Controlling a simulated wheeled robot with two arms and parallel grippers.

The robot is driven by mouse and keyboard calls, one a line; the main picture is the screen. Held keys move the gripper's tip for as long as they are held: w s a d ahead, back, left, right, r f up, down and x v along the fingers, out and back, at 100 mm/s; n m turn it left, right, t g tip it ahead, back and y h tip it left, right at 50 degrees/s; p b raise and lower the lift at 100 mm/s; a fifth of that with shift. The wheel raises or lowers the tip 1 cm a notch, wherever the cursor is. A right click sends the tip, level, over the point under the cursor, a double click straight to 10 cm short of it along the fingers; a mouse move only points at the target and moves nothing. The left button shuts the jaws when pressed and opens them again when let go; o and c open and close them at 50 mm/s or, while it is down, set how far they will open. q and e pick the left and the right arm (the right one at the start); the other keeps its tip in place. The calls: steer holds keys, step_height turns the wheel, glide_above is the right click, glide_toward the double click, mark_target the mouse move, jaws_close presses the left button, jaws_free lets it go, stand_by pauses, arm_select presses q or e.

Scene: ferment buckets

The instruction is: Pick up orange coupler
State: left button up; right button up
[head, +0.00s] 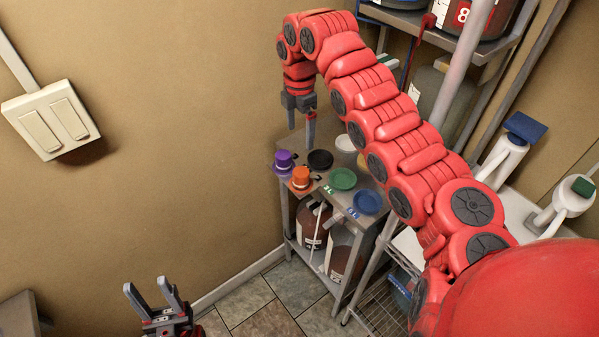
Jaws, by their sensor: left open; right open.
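The orange coupler (300,176) stands on the top of a small grey metal stand (317,197), at its left front edge, just in front of a purple coupler (284,159). My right gripper (301,136) points down above the back left part of the stand, with its two fingers apart and nothing between them. In the picture it is above the orange coupler and apart from it. My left gripper (146,284) is low at the lower left, fingers up, open and empty, far from the stand.
Black (320,159), green (342,179) and blue (367,201) discs and a white cup (346,147) share the stand top. Brown jugs (311,224) sit on its lower shelf. A wall is close on the left; a metal rack is at right.

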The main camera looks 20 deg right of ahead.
steer(key=p, duration=0.4)
glide_toward(301, 171)
step_height(301, 171, down, 5)
steer(key=shift+f, duration=0.2)
steer(key=shift+f+p, duration=0.2)
steer(key=shift+p, duration=0.1)
steer(key=f+p, duration=0.1)
steer(key=f, duration=0.1)
steer(key=f+p, duration=0.2)
steer(key=shift+s+f, duration=0.25)
steer(key=shift+d+f, duration=0.1)
steer(key=shift+f, duration=0.1)
steer(key=shift+w, duration=0.1)
jaws_close()
